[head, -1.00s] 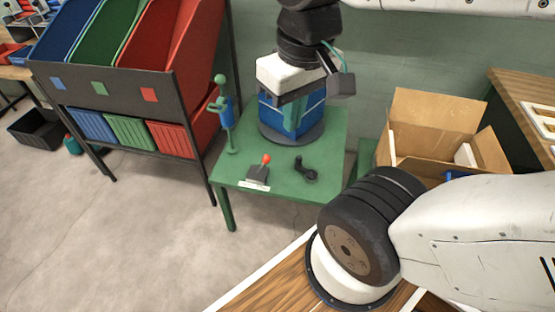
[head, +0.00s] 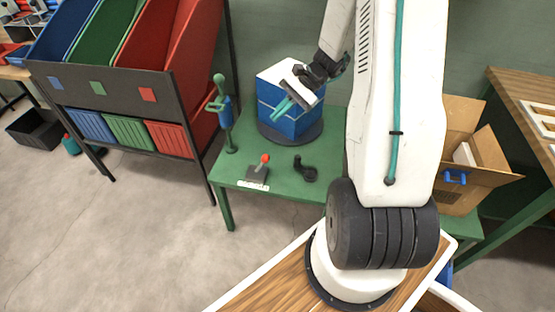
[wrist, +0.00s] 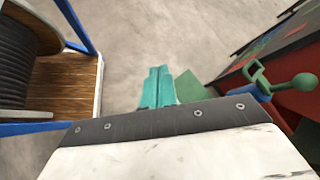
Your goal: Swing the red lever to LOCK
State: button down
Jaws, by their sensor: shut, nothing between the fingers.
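The red lever's knob (head: 265,158) stands on a short stalk above a dark base (head: 257,173) near the front edge of the green table (head: 285,187). A white label strip (head: 253,185) lies in front of the base; its lettering is too small to read. My gripper (head: 278,112) has teal fingers, shut and empty. In the head view it appears in front of the blue box, above and behind the lever in the picture, apart from it. The fingers also show in the wrist view (wrist: 157,88), pointing toward the floor. The lever is not visible in the wrist view.
A blue box with a white top (head: 290,122) stands on a dark disc. A black crank (head: 305,170) is right of the lever. A green and blue post (head: 223,112) rises at the table's left edge. A cardboard box (head: 470,160) stands at right, partly behind my arm.

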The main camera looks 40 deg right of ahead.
jog(key=s+d+f+m+t, duration=0.2)
jog(key=d+f+m+t, duration=0.2)
jog(key=f, duration=0.9)
jog(key=s+d+f+m+t, duration=0.2)
jog(key=d+f+m+t, duration=0.2)
jog(key=d+f+m, duration=0.3)
notch_tip(320, 180, down, 6)
jog(key=shift+d+r+m+h, duration=0.1)
jog(key=shift+d+m+h, duration=0.25)
jog(key=shift+d, duration=0.7)
jog(key=shift+w, duration=0.1)
send_near(261, 164)
jog(key=shift+d+f, duration=0.2)
jog(key=shift+f, duration=0.4)
jog(key=shift+d+f, duration=0.2)
jog(key=shift+f, duration=0.4)
jog(key=shift+w+a+r, duration=0.9)
jog(key=shift+w+a, duration=0.15)
jog(key=shift+a, duration=0.15)
jog(key=shift+w+r, duration=0.1)
